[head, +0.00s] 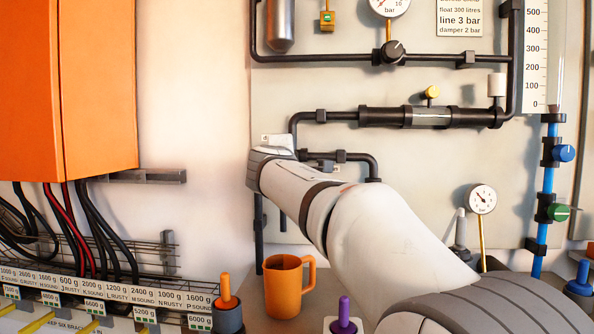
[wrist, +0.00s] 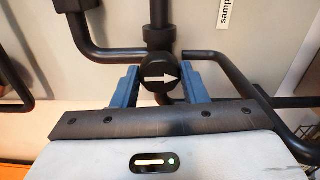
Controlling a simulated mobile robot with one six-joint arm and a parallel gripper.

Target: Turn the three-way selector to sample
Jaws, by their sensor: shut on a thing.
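The three-way selector (wrist: 158,72) is a round black knob with a white arrow, seen in the wrist view at a junction of black pipes. Its arrow points right in that view. My gripper (wrist: 158,84) has its two blue fingers on either side of the knob, shut on it. A white label (wrist: 226,12) reading "samp", cut off by the frame edge, is above and right of the knob. In the head view my arm hides the selector and the fingers.
Black pipes (wrist: 105,53) run close around the knob. In the head view, an orange mug (head: 283,290) stands on the bench below my arm. An orange cabinet (head: 70,85) is at left. A small gauge (head: 481,199) and a blue pipe (head: 548,180) are at right.

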